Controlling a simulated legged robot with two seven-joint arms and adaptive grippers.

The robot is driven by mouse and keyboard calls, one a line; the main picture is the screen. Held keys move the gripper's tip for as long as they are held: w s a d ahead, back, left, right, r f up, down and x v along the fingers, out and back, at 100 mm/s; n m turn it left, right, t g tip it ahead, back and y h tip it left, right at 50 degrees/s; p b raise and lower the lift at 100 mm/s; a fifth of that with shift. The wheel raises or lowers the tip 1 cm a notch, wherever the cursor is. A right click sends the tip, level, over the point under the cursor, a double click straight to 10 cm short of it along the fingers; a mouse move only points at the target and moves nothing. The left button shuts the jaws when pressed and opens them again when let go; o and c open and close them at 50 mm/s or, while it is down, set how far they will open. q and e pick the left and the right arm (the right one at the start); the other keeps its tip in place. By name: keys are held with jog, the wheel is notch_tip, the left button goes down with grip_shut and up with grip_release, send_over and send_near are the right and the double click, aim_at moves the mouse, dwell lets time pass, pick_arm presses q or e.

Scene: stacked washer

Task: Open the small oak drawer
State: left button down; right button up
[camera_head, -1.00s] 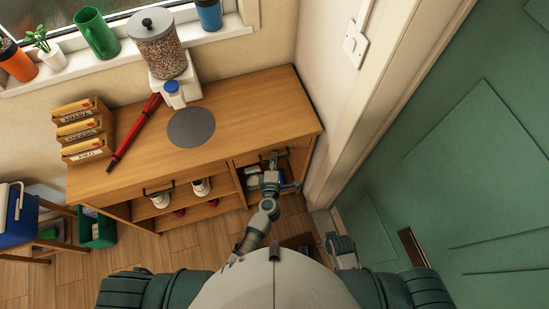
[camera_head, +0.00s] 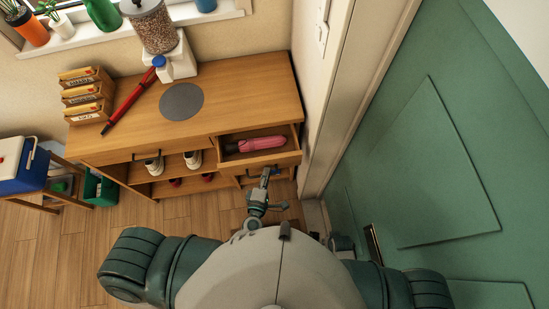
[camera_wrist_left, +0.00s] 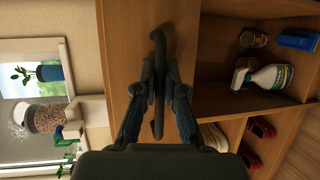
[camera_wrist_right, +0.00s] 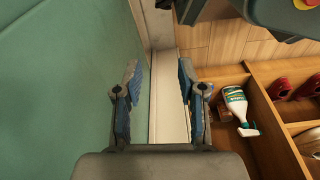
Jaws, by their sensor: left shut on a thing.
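The small oak drawer (camera_head: 288,156) at the right of the wooden cabinet is pulled out, and a pink folded item (camera_head: 262,144), perhaps an umbrella, lies inside it. My left gripper (camera_head: 265,178) is at the drawer's front. In the left wrist view its fingers (camera_wrist_left: 159,80) are closed around the dark bar handle (camera_wrist_left: 158,128), against the wooden drawer front (camera_wrist_left: 115,60). In the right wrist view my right gripper (camera_wrist_right: 158,85) is open and empty, apart from the cabinet. In the head view it is mostly hidden beside my body.
The cabinet top (camera_head: 240,100) bears a grey disc (camera_head: 181,102), a red stick-like item (camera_head: 130,103), boxes (camera_head: 88,95) and a grain dispenser (camera_head: 153,28). A green door (camera_head: 440,160) and its frame stand close on the right. Open wooden floor (camera_head: 160,226) lies in front.

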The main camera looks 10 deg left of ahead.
pick_arm(q)
jog(key=f+v, duration=0.1)
jog(key=v, duration=0.5)
jog(key=shift+s+d+f, duration=0.15)
jog(key=shift+s+d, duration=0.35)
jog(key=shift+d, duration=0.15)
pick_arm(e)
jog(key=shift+w+a+r, duration=0.2)
jog(key=shift+a+r, duration=0.2)
jog(key=shift+r, duration=0.1)
jog(key=shift+w+a+r, duration=0.15)
jog(key=shift+a+r, duration=0.2)
jog(key=shift+r, duration=0.1)
pick_arm(q)
jog(key=shift+a, duration=0.15)
pick_arm(e)
jog(key=shift+a, duration=0.15)
pick_arm(q)
jog(key=c, duration=1.5)
grip_release()
jog(key=shift+c, duration=0.2)
jog(key=shift+w, duration=0.1)
pick_arm(e)
jog(key=shift+w, duration=0.1)
